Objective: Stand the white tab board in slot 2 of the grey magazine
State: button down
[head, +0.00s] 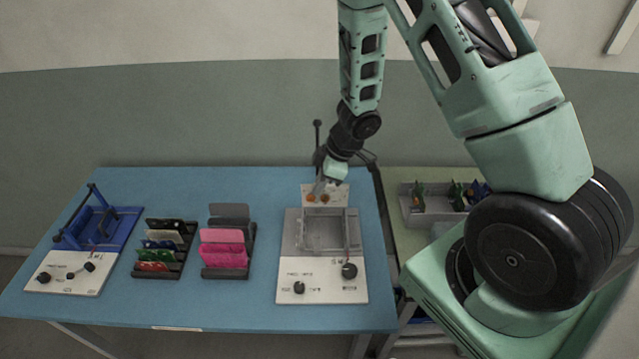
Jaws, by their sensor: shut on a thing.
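A white board (309,188) with orange round marks is upright at the back of a grey test fixture, directly under my gripper (319,186). My gripper is shut on this board near its top edge; the jaws are small and partly hidden by the wrist. Whether the board touches the fixture is unclear. Two dark grey racks with slots stand left of it. The right rack (225,274) holds grey and pink boards; the left rack (158,272) holds black, white, blue, green and red ones. Slot numbers are not legible, so I cannot tell which rack is the grey magazine.
The grey fixture (289,240) has a white knob panel (322,288) in front and an upright black rod behind. A blue fixture (125,222) is at the far left. A grey bin (431,220) with boards is on the right-hand table. The blue table (160,190) is clear behind the racks.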

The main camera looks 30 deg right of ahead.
aim_at(320, 203)
jog(key=shift+f+b, duration=2.8)
jog(key=shift+b, duration=0.6)
jog(key=shift+f, duration=0.45)
jog(key=shift+f, duration=0.35)
jog(key=shift+f+b, duration=0.65)
jog(key=shift+f, duration=0.25)
jog(key=shift+f, duration=0.15)
jog(key=shift+f+b, duration=0.4)
jog(key=shift+f, duration=0.25)
jog(key=shift+f+b, duration=0.4)
jog(key=shift+f, duration=0.35)
